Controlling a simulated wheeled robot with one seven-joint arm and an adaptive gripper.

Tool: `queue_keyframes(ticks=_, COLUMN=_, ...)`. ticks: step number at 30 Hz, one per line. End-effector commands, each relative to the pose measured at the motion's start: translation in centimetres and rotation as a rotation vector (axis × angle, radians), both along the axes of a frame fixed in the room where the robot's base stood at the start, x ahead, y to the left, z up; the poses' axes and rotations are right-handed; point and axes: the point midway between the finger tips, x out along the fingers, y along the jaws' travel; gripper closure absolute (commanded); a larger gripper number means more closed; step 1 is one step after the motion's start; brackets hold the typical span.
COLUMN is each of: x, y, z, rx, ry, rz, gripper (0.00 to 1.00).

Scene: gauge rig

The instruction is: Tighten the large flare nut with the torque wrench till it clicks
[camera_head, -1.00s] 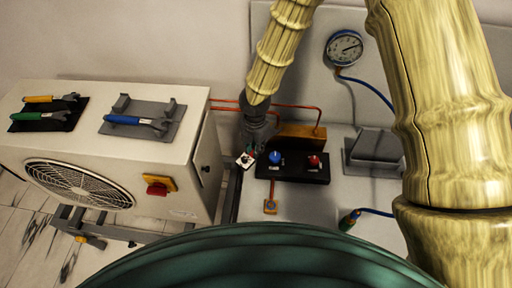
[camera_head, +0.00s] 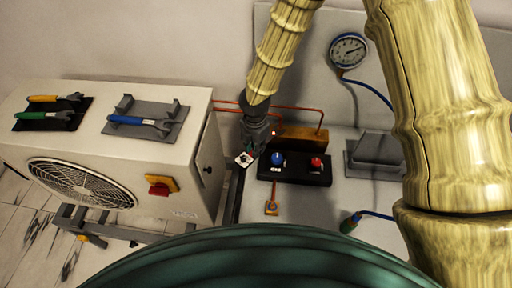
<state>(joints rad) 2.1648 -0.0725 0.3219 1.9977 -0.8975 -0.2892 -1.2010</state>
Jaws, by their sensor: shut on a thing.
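My gripper (camera_head: 250,149) is at the far end of my arm, beside the right side of the white outdoor unit. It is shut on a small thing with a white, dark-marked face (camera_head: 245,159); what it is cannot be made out. A blue-handled wrench (camera_head: 130,120) lies in a grey cradle (camera_head: 175,124) on top of the unit, well left of my gripper. Which tool is the torque wrench is not clear from the view. The large flare nut cannot be made out; my gripper and arm cover part of the pipe area.
Yellow-handled (camera_head: 43,98) and green-handled (camera_head: 37,115) tools lie on a black mat at left. A black block with blue (camera_head: 278,158) and red (camera_head: 316,163) knobs stands right of my gripper. Copper pipes (camera_head: 300,112), a round gauge (camera_head: 348,50) and a blue hose (camera_head: 372,91) lie beyond.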

Motion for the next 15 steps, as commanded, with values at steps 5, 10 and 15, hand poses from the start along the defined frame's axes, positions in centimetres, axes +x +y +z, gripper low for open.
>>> queue_keyframes(ticks=5, x=-0.24, y=-0.1, z=0.02, rx=0.001, ry=0.001, rz=0.017, gripper=1.0)
queue_keyframes(ticks=10, x=-0.34, y=-0.33, z=0.04, rx=0.001, ry=0.0, rz=0.035, gripper=1.0)
queue_keyframes(ticks=15, x=-0.5, y=-0.53, z=0.05, rx=0.001, ry=0.0, rz=0.054, gripper=1.0)
